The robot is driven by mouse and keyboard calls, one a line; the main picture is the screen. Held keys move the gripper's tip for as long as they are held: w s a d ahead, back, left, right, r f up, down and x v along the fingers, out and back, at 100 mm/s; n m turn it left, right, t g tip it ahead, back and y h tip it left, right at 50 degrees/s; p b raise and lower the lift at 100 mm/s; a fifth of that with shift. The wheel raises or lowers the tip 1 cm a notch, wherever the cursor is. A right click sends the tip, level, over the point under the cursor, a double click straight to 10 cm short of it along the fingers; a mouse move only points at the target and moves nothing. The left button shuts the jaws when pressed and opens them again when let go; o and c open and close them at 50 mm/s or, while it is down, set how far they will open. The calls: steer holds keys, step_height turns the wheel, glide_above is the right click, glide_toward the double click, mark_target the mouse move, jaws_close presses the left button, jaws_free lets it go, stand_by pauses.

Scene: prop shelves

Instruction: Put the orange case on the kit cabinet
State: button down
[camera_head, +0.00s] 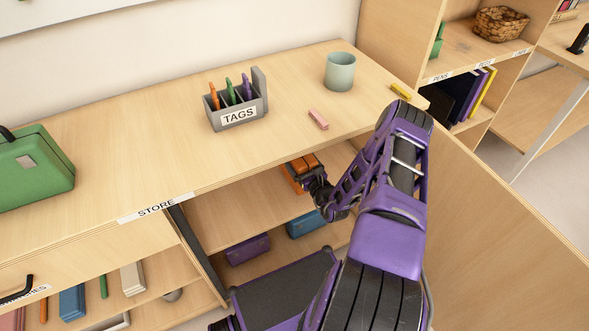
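The orange case (293,177) is small and shows just under the counter's front edge, at the open shelves below. My arm reaches forward from the lower right, and my dark gripper (306,175) is right at the case, covering part of it. The fingertips are small and overlap the case, so I cannot tell whether they are open or shut on it. I also cannot tell whether the case rests on the shelf (225,210) or is held above it. No label reading "kit" is legible, so I cannot tell which piece is the kit cabinet.
Purple (247,249) and blue (305,224) cases sit on the lower shelf.

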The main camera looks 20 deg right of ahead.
steer(key=shift+w+f+b, duration=0.1)
steer(key=shift+f+b, duration=0.4)
steer(key=shift+f, duration=1.6)
steer(key=shift+f, duration=0.15)
jaws_free()
steer(key=shift+f, duration=0.1)
steer(key=shift+r, duration=0.2)
steer(key=s+p, duration=0.1)
steer(key=s, duration=1.1)
steer(key=shift+d, duration=0.2)
